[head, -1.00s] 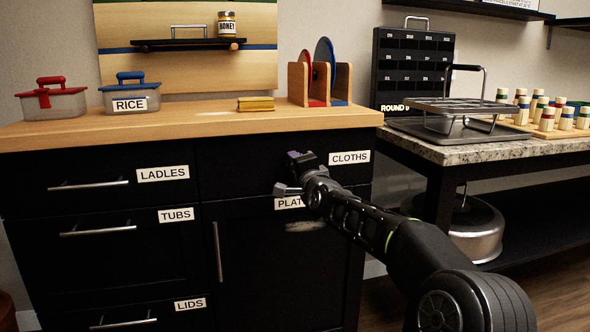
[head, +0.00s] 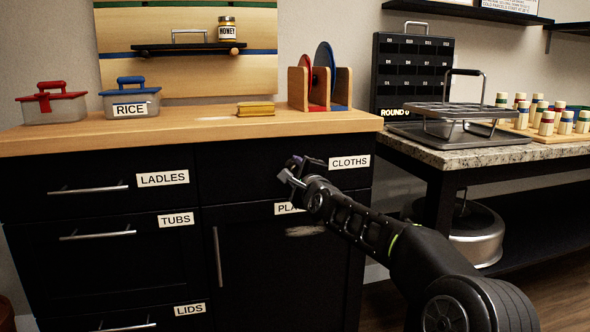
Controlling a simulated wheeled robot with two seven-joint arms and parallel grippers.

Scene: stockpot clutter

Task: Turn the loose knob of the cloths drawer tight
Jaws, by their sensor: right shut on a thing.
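The cloths drawer (head: 240,170) is a black drawer front under the right half of the wooden counter, with a white CLOTHS label (head: 349,163). It looks closed. My right gripper (head: 288,170) is at the middle of this drawer front, left of the label. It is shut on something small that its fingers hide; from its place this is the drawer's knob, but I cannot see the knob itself. The gripper is rolled, with one finger up and one down to the left. My left gripper is not in view.
The PLATES door (head: 260,270) is just below, partly behind my right arm. Bar handles stick out on the LADLES drawer (head: 88,189) and TUBS drawer (head: 98,235). The counter (head: 190,131) holds a yellow cloth stack (head: 256,109) and tubs. A granite-topped table (head: 470,153) stands at right.

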